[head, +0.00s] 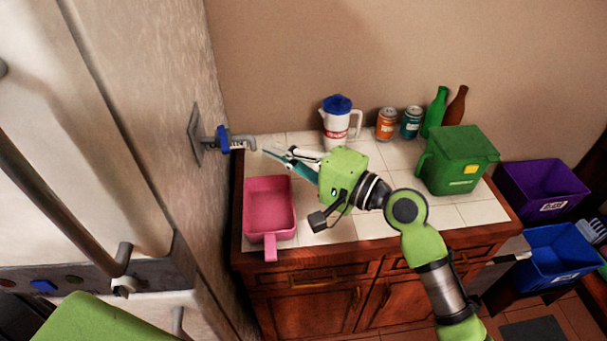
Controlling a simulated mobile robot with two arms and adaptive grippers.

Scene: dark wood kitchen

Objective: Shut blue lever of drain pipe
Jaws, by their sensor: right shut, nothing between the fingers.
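The blue lever (222,139) sits on a grey drain pipe (241,142) that comes out of a wall plate at the left. In this view the lever runs roughly up and down, across the pipe. My right gripper (272,153) reaches over the counter from the right. Its fingers are shut and empty, and point left toward the pipe's outlet. The fingertips look apart from the lever, to its right. My left gripper is not in view.
A pink pan (268,205) lies on the tiled counter (376,226) below the pipe. A white jug (337,124), cans (387,124), bottles (456,105) and a green bin (460,160) stand further right. The wall (180,110) is close on the left.

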